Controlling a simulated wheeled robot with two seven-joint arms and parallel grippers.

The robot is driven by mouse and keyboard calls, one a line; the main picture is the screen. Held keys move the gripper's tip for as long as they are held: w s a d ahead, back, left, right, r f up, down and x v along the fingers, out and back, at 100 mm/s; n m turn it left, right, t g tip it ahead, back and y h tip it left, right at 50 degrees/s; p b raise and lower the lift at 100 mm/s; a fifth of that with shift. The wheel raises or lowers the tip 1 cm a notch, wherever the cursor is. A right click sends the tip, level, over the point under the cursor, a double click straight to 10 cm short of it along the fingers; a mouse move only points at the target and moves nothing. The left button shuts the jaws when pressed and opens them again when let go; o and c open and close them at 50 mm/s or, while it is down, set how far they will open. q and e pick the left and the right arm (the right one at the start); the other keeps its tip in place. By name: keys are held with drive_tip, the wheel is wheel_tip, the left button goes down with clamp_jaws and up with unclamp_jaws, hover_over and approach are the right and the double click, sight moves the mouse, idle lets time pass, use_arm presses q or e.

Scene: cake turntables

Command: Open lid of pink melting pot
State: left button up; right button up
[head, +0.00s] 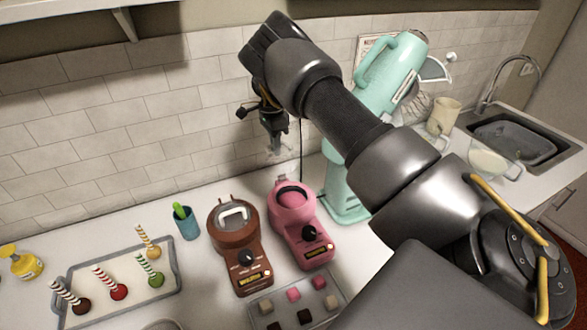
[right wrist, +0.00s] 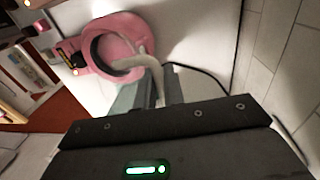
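The pink melting pot (head: 297,232) stands on the counter right of the brown pot. Its round top shows a dark ring with pink inside and looks uncovered; it also shows in the right wrist view (right wrist: 128,27). My right gripper (head: 275,150) is above and behind the pink pot, near the tiled wall. A faint clear shape at the fingertips in the head view is hard to make out. My left gripper is not in view.
The brown melting pot (head: 238,250) with a white-handled lid is close on the left. A mint stand mixer (head: 345,185) is close on the right. A tray of small cubes (head: 290,290) lies in front. A blue cup (head: 187,224) and cake-pop tray (head: 172,265) are farther left.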

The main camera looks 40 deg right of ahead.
drive_tip(key=shift+w+d+f+p, duration=0.2)
drive_tip(key=shift+w+f+p, duration=0.1)
drive_tip(key=shift+w, duration=0.25)
drive_tip(key=shift+w+d+f+p, duration=0.2)
drive_tip(key=shift+w+f, duration=0.1)
drive_tip(key=shift+w, duration=0.25)
drive_tip(key=o, duration=0.5)
drive_tip(key=shift+s+r, duration=0.1)
drive_tip(key=o, duration=0.7)
drive_tip(key=shift+r+p, duration=2.85)
drive_tip(key=shift+r, duration=0.65)
